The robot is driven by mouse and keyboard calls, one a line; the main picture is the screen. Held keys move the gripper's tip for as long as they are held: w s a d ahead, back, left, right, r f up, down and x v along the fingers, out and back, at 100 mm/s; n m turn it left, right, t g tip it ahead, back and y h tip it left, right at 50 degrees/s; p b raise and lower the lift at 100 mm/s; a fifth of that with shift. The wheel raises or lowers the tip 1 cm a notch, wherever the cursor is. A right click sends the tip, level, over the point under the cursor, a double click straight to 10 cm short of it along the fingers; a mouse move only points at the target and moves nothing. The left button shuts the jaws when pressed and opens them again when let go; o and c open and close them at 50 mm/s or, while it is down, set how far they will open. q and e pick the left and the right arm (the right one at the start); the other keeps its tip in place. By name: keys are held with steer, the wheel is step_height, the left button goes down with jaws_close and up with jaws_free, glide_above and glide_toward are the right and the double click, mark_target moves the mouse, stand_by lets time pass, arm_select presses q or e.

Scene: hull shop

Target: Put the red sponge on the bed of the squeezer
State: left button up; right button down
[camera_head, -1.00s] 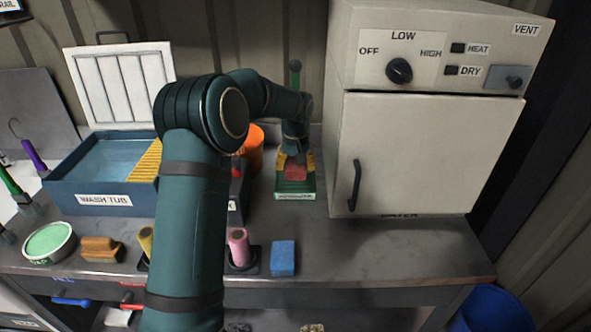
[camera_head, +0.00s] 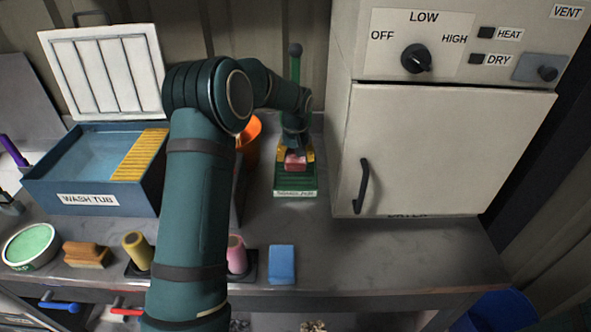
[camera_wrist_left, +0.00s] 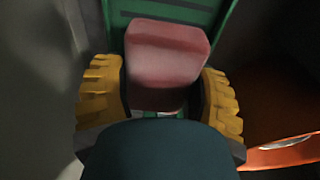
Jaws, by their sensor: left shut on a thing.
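The red sponge (camera_head: 295,161) is between the yellow fingers of my left gripper (camera_head: 296,155). In the left wrist view the sponge (camera_wrist_left: 165,60) fills the space between the two fingers (camera_wrist_left: 160,98), and the gripper is shut on it. The squeezer (camera_head: 296,183) is the green, ribbed device with a label on its front and an upright lever behind. The sponge is over its green bed (camera_wrist_left: 222,12); I cannot tell whether it touches the bed. My right gripper does not show.
The white oven cabinet (camera_head: 440,150) stands close to the right of the squeezer, and an orange container (camera_head: 250,140) to the left. A wash tub (camera_head: 88,198) is farther left. A blue sponge (camera_head: 282,264) lies at the front edge. The bench right of it is clear.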

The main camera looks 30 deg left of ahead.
mark_target(295, 175)
arm_select(q)
steer(key=shift+f+b, duration=0.3)
steer(key=shift+f, duration=2.1)
steer(key=shift+f, duration=0.2)
steer(key=o, duration=1.2)
steer(key=shift+c, duration=0.2)
steer(key=shift+r, duration=0.1)
steer(key=shift+r, duration=0.25)
steer(key=r, duration=0.4)
steer(key=r+p, duration=0.1)
steer(key=r, duration=0.2)
steer(key=s+r, duration=0.1)
steer(key=r, duration=0.3)
steer(key=shift+s+d+r+p, duration=0.1)
steer(key=shift+d+r+p, duration=0.2)
steer(key=shift+d+r, duration=0.1)
